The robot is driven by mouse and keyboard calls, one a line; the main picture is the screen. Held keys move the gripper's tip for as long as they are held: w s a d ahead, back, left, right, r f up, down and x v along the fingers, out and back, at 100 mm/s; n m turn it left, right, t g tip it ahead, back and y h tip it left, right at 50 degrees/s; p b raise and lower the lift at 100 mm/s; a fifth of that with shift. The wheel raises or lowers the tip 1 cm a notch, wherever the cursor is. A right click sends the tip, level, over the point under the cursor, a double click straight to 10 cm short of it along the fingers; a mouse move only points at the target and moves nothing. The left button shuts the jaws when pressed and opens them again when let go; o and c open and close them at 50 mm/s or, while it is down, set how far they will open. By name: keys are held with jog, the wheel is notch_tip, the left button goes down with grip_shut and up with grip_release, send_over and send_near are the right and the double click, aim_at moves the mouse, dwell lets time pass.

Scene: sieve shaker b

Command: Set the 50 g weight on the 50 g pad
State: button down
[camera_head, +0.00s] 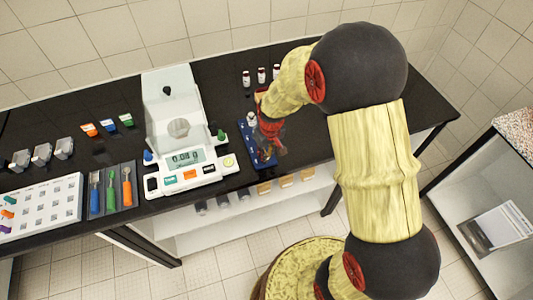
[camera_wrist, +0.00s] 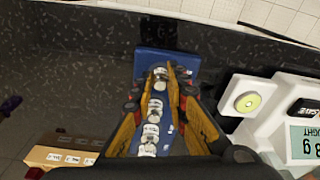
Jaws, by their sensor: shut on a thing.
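A blue weight tray (camera_wrist: 182,64) lies on the black bench, with several silver weights (camera_wrist: 150,130) in a row along it. It also shows in the head view (camera_head: 244,133), partly hidden by my gripper (camera_head: 268,142). In the wrist view my gripper (camera_wrist: 159,78) points down over the tray, its fingers on either side of the row. It is shut on a silver weight (camera_wrist: 160,72) at the far end of the row. I cannot read its marking or tell whether it touches the tray. No pad marked 50 g is legible.
A white balance (camera_head: 180,130) with a lit display stands left of the tray, with a round yellow-green pad (camera_head: 228,161) at its front right corner. Coloured tools (camera_head: 111,188) lie at left. Bench right of my gripper is clear.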

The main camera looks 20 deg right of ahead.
jog(key=c, duration=1.8)
grip_release()
jog(key=shift+o, duration=0.2)
jog(key=s+r+t+p, duration=0.1)
jog(key=s+r, duration=0.3)
jog(key=r, duration=0.8)
jog(key=s+r+t+p, duration=0.1)
jog(key=s+r, duration=0.3)
jog(key=r, duration=0.8)
jog(key=s+r+m+t, duration=0.2)
jog(key=s+r, duration=0.6)
jog(key=s, duration=0.6)
jog(key=shift+r, duration=0.2)
jog(key=shift+f, duration=0.1)
notch_tip(320, 180, down, 6)
jog(key=b, duration=0.6)
jog(key=shift+w, duration=0.1)
